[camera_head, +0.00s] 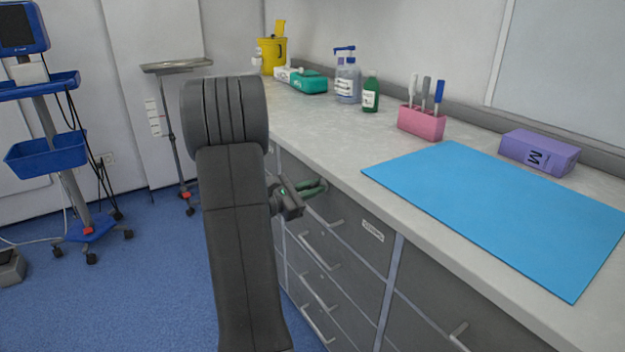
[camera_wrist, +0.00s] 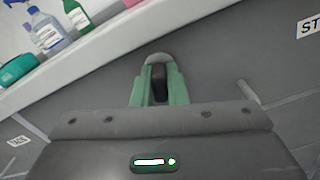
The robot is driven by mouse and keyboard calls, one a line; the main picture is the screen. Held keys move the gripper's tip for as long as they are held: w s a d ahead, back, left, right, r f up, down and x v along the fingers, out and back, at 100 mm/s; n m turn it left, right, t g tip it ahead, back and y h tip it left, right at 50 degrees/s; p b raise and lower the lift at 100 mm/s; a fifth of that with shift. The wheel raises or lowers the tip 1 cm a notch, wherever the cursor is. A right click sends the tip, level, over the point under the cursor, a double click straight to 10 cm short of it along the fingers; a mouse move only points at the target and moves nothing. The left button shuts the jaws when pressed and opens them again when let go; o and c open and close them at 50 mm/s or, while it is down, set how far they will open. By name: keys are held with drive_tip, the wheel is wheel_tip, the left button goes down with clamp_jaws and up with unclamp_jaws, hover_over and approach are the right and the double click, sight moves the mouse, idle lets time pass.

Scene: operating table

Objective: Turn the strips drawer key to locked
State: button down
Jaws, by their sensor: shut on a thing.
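My gripper (camera_head: 318,188) is at the top drawer front (camera_head: 345,215), just below the counter edge. In the wrist view its green fingers (camera_wrist: 159,78) are shut on a dark key (camera_wrist: 159,86). A light grey rounded piece (camera_wrist: 158,58) shows just beyond the fingertips, against the grey drawer front (camera_wrist: 225,65). A white label (camera_wrist: 310,27) with the letters "ST" is cut off at the right edge. The drawer looks shut. In the head view the fingers and arm hide the key, and I cannot tell its angle.
Drawer handles (camera_head: 318,250) stick out below my gripper. The counter (camera_head: 315,115) overhangs above it, with bottles (camera_head: 347,82), a pink holder (camera_head: 421,123), a blue mat (camera_head: 500,205) and a purple box (camera_head: 538,152). The blue floor (camera_head: 150,270) at left is mostly free.

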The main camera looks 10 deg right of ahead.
drive_tip(key=shift+n+p, duration=1.6)
drive_tip(key=shift+n, duration=0.4)
drive_tip(key=c, duration=1.4)
unclamp_jaws()
drive_tip(key=shift+c, duration=0.2)
drive_tip(key=v, duration=1.3)
drive_tip(key=shift+a+p, duration=0.4)
drive_tip(key=shift+p, duration=0.05)
drive_tip(key=shift+d, duration=0.15)
drive_tip(key=x, duration=1.3)
drive_tip(key=shift+d+b, duration=0.3)
drive_tip(key=shift+b, duration=0.05)
